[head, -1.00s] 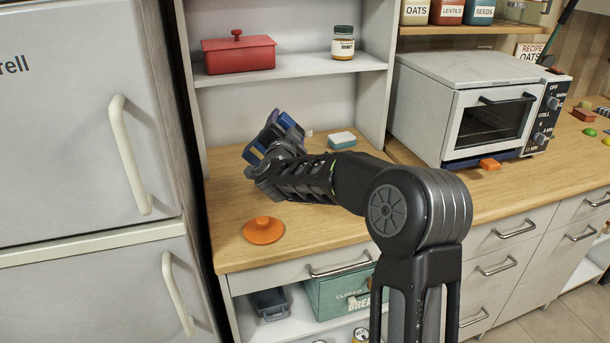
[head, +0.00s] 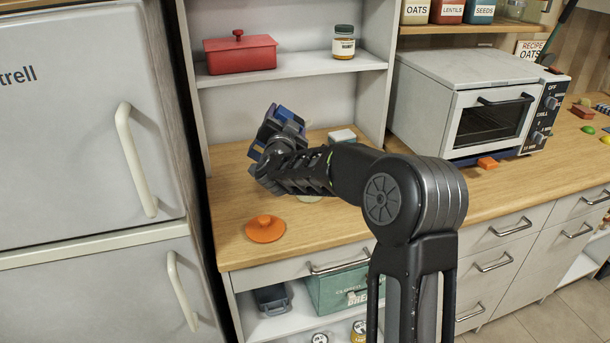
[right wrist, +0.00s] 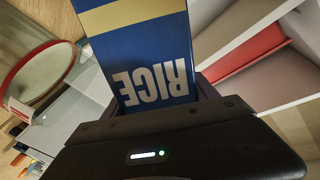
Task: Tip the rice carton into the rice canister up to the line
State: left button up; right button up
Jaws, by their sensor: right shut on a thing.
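The blue rice carton (head: 276,122) is in my right gripper (head: 284,141), above the wooden counter by the fridge. In the right wrist view the carton (right wrist: 150,55) shows a cream band and the word RICE upside down, between the jaws (right wrist: 155,108). The carton's mouth and any flow of rice cannot be made out. I cannot clearly identify the rice canister or its line. A round red-rimmed thing (right wrist: 38,78) shows at left in the wrist view; I cannot tell what it is. My left gripper is out of view.
An orange knobbed lid (head: 264,228) lies on the counter (head: 232,205). A pale round thing (head: 310,198) shows partly under my forearm. A red box (head: 240,54) and a jar (head: 343,43) stand on the shelf; a toaster oven (head: 470,100) stands right.

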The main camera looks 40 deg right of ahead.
jog(key=n+p, duration=0.1)
jog(key=n, duration=0.1)
jog(key=f+n+p, duration=0.1)
jog(key=n, duration=0.1)
jog(key=f+n+p, duration=0.1)
jog(key=n, duration=0.1)
jog(key=shift+s+d+f, duration=0.2)
jog(key=shift+d, duration=0.05)
dwell(0.4)
